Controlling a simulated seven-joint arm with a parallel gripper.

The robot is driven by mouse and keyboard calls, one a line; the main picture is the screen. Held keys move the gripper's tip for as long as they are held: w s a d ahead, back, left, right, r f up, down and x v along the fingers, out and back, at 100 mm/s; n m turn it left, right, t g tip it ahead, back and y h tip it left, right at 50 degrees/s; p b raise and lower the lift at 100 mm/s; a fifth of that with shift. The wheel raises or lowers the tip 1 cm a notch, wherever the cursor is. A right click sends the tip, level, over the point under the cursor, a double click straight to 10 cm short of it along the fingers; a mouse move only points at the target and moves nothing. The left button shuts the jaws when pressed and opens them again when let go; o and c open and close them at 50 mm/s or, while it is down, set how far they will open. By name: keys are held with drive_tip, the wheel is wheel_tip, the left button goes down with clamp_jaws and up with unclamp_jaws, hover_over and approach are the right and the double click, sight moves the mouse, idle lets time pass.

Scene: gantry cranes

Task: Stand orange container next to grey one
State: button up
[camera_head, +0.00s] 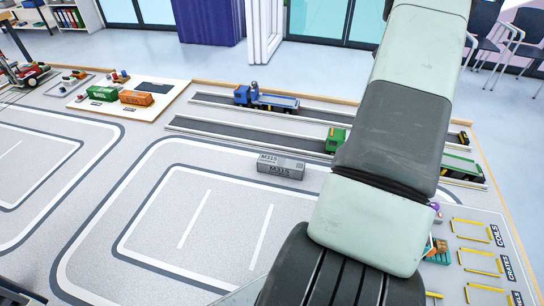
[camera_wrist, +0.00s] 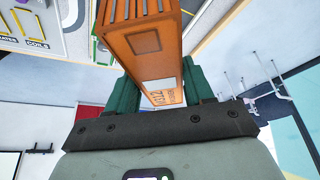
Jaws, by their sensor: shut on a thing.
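The orange container (camera_wrist: 143,43) is between the green fingers of my gripper (camera_wrist: 164,88) in the wrist view, and the gripper is shut on it. Its ribbed side, a square panel and a pale label show. The fingers hide part of its lower sides. The grey container (camera_head: 281,167), marked M315, lies on the grey floor mat left of my arm in the head view. My gripper and the held container cannot be made out in the head view. The wrist view does not show the grey container.
A smaller orange container (camera_head: 136,98) and a green one (camera_head: 102,93) stand on a board at the back left. The mat left of the grey container is clear.

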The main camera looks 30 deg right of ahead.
drive_tip(key=w+a+r+n+t, duration=0.1)
drive_tip(key=w+a+r+n, duration=0.2)
drive_tip(key=w+a, duration=0.35)
drive_tip(key=w+a+r+n+t, duration=0.1)
drive_tip(key=w+a+r+n, duration=0.15)
drive_tip(key=a, duration=0.65)
drive_tip(key=w+a+r+n+t, duration=0.1)
drive_tip(key=w+a+r+n, duration=0.3)
drive_tip(key=a, duration=0.4)
drive_tip(key=w+a+r+n+t+y, duration=0.1)
drive_tip(key=a+n+y, duration=0.15)
drive_tip(key=a, duration=1.15)
drive_tip(key=w+a+r+n+t+y, duration=0.15)
drive_tip(key=a+n, duration=0.25)
drive_tip(key=a, duration=1)
drive_tip(key=w+a+f+h, duration=0.1)
drive_tip(key=a+f, duration=0.4)
drive_tip(key=f, duration=0.4)
drive_tip(key=w+d+f+m, duration=0.1)
drive_tip(key=f, duration=0.6)
drive_tip(key=w+d+f+m+h, duration=0.1)
drive_tip(key=w+d+f+m, duration=0.1)
drive_tip(key=f, duration=0.6)
drive_tip(key=w+d+f+m+g+h, duration=0.1)
drive_tip(key=w+d+f+m, duration=0.1)
drive_tip(key=f, duration=0.6)
drive_tip(key=shift+w+d, duration=0.15)
drive_tip(key=shift+w, duration=0.05)
drive_tip(key=shift+f, duration=2.15)
